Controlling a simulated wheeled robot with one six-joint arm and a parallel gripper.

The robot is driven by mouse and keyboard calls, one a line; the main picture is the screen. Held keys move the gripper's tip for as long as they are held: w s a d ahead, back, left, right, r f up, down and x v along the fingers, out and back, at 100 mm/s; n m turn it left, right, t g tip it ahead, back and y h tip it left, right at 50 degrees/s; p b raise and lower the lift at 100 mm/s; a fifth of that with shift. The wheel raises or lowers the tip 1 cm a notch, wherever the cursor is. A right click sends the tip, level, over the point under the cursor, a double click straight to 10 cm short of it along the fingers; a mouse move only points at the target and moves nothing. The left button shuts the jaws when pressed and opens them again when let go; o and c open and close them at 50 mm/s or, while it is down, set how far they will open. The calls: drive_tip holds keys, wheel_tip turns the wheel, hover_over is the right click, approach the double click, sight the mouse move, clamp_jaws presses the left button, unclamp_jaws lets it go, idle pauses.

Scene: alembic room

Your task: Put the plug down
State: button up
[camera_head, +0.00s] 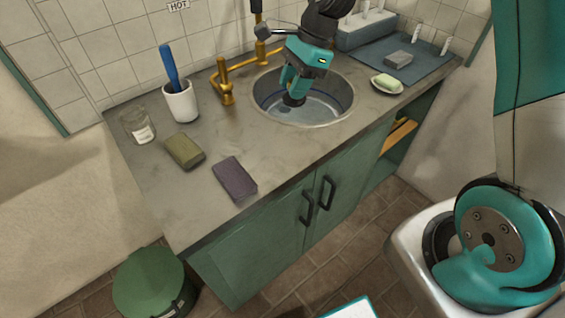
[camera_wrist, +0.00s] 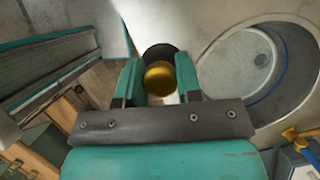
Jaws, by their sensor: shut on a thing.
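The plug (camera_wrist: 158,77) has a brass knob and a black disc. In the wrist view the knob is between the two teal fingers of my gripper (camera_wrist: 158,84), with the disc beyond the fingertips. In the head view my gripper (camera_head: 293,92) points down over the round metal sink (camera_head: 345,103), with the dark plug (camera_head: 294,100) at its tips. I cannot tell its exact height over the basin. In the wrist view the sink (camera_wrist: 238,62) lies to the right of the plug, and pale counter shows beyond it.
A brass tap (camera_head: 226,92) stands left of the sink. A white cup (camera_head: 181,103) with a blue brush, a glass jar (camera_head: 139,127), a green sponge (camera_head: 184,151) and a purple sponge (camera_head: 234,179) are on the left counter. A soap dish (camera_head: 387,84) and blue mat (camera_head: 432,70) are right.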

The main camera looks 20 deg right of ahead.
wheel_tip(320, 180, up, 4)
drive_tip(key=a+m+t+b, duration=0.2)
drive_tip(key=a+m+b, duration=0.1)
drive_tip(key=m, duration=0.3)
drive_tip(key=shift+h, duration=0.3)
wheel_tip(320, 180, down, 20)
drive_tip(key=shift+s+d+r+p, duration=0.15)
drive_tip(key=shift+p, duration=0.3)
drive_tip(key=o, duration=0.9)
drive_tip(key=shift+o, duration=0.2)
